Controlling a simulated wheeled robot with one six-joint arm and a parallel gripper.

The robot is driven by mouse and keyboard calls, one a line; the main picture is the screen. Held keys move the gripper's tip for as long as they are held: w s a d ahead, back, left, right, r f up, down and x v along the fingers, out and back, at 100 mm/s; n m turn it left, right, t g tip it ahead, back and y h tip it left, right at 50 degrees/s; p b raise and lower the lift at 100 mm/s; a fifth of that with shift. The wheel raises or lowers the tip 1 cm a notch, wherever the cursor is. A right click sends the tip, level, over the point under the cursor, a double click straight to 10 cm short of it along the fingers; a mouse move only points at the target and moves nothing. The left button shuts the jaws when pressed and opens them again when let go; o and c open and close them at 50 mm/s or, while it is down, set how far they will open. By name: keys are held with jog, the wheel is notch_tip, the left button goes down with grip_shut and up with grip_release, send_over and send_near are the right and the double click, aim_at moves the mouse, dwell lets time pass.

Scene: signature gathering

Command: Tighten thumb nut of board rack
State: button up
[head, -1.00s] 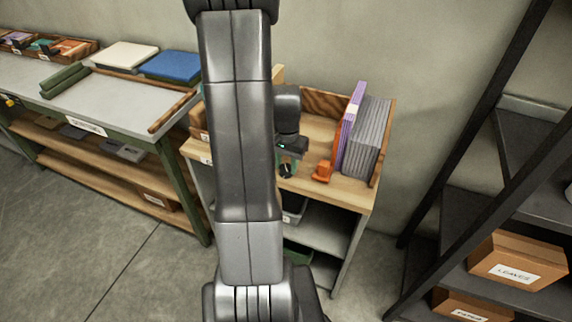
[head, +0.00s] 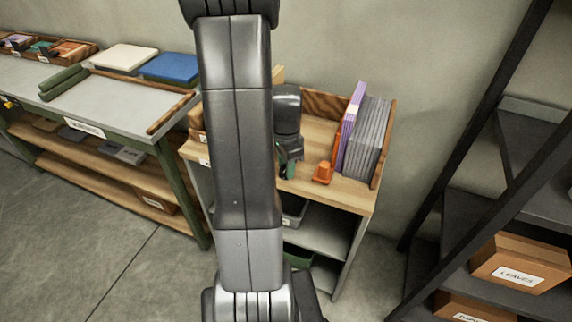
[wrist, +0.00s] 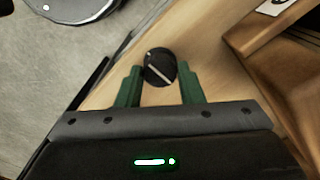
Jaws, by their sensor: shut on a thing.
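The thumb nut (wrist: 159,67) is a round black knob with a pale line across its face, seen in the wrist view. My gripper (wrist: 160,73) has its two green fingers on either side of the nut, shut on it. In the head view my gripper (head: 287,170) is at the front part of the wooden top, left of the orange piece (head: 323,173); the nut cannot be made out there. The board rack (head: 384,150) has wooden sides and holds upright grey boards (head: 368,138) and purple ones (head: 349,125). My arm hides part of its left side.
The rack stands on a wood-topped stand (head: 350,195) with shelves below. A green-framed table (head: 100,100) with a blue block (head: 170,67) is at the left. A dark shelf unit (head: 450,215) with labelled boxes (head: 519,262) is at the right. Floor between is clear.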

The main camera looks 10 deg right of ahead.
dwell(0.4)
jog(key=o, duration=1)
jog(key=shift+r, duration=0.15)
notch_tip(320, 180, up, 14)
jog(key=shift+f+p, duration=0.2)
jog(key=shift+p, duration=0.2)
notch_tip(320, 180, down, 14)
jog(key=shift+b, duration=0.4)
jog(key=shift+r, duration=0.1)
